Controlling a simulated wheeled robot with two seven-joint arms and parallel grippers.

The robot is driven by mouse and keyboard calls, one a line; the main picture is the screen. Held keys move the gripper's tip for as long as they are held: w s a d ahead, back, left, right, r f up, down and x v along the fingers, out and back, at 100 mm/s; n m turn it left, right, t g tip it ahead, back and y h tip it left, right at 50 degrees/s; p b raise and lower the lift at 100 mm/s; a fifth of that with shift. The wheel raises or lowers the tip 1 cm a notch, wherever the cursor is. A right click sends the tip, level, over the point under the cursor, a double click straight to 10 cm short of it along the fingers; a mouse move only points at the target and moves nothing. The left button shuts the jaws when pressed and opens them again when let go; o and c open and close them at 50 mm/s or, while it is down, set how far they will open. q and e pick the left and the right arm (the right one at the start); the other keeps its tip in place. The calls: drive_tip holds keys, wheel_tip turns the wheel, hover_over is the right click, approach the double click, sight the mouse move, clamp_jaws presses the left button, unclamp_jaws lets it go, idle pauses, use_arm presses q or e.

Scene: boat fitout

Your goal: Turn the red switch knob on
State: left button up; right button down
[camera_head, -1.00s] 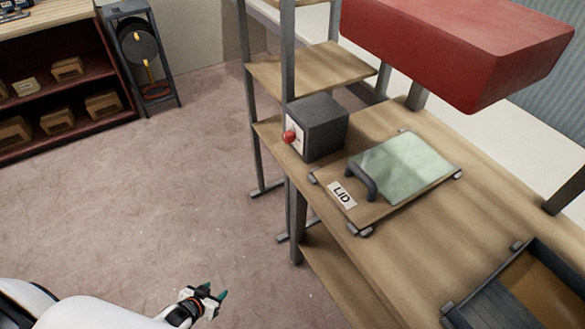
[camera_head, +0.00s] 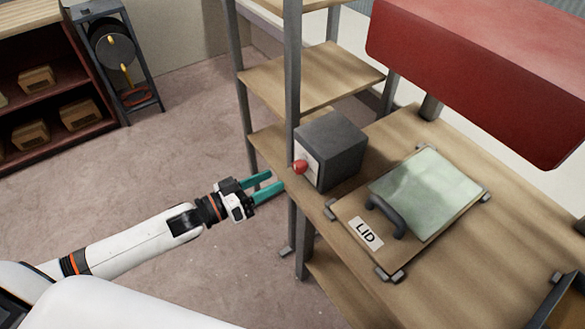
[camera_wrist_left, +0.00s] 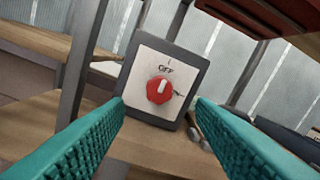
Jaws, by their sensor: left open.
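The red switch knob (camera_head: 300,167) sits on the pale front plate of a dark grey box (camera_head: 333,150) on the wooden bench. In the left wrist view the red knob (camera_wrist_left: 160,90) is near the middle, with its white mark pointing up toward the word OFF. A second label right of the knob is too blurred to read. My left gripper (camera_head: 277,184) is open and empty, just left of the knob and apart from it. In the wrist view its teal fingers (camera_wrist_left: 160,122) stand either side of the switch plate. My right gripper is out of view.
A grey shelf post (camera_head: 292,75) rises close to the box and the gripper. A board marked LID (camera_head: 366,233) with a dark handle lies on the bench (camera_head: 440,275) right of the box. A red overhead box (camera_head: 470,75) hangs above. Open floor lies left.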

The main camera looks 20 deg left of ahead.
sight(295, 169)
use_arm(q)
drive_tip(key=x, duration=0.7)
drive_tip(key=shift+w+p, duration=0.15)
drive_tip(key=shift+p, duration=0.15)
drive_tip(key=shift+c, duration=0.3)
drive_tip(key=c, duration=0.9)
